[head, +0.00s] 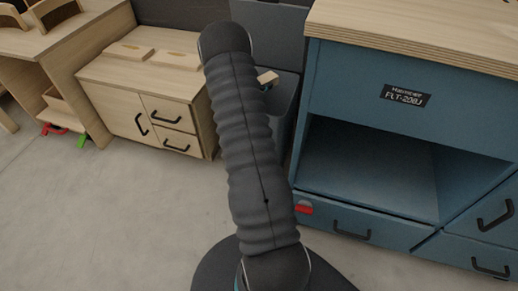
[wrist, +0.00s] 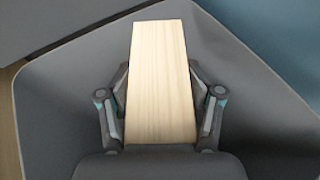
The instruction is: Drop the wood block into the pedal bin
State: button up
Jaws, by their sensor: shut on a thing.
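The pale wood block (wrist: 160,75) stands out between the two fingers of my gripper (wrist: 161,98), which is shut on it. In the head view a small end of the block (head: 267,77) shows just right of my arm. The dark grey pedal bin (head: 284,105) stands behind my arm, beside the blue cabinet, with its lid (head: 272,40) raised. In the wrist view the grey bin walls (wrist: 62,115) surround the block and fingers, so the block is over or within the bin's mouth; its exact height is unclear. My arm hides most of the gripper and bin's left side.
The blue cabinet (head: 345,85) with a wooden top stands close on the bin's right. A low wooden cabinet (head: 140,85) with black handles is on the left. A wooden desk (head: 50,45) is farther left. The grey floor (head: 110,220) in front is clear.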

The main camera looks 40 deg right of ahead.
jog(key=shift+f, duration=0.4)
jog(key=o, duration=1.4)
jog(key=shift+c, duration=0.2)
jog(key=v, duration=1.2)
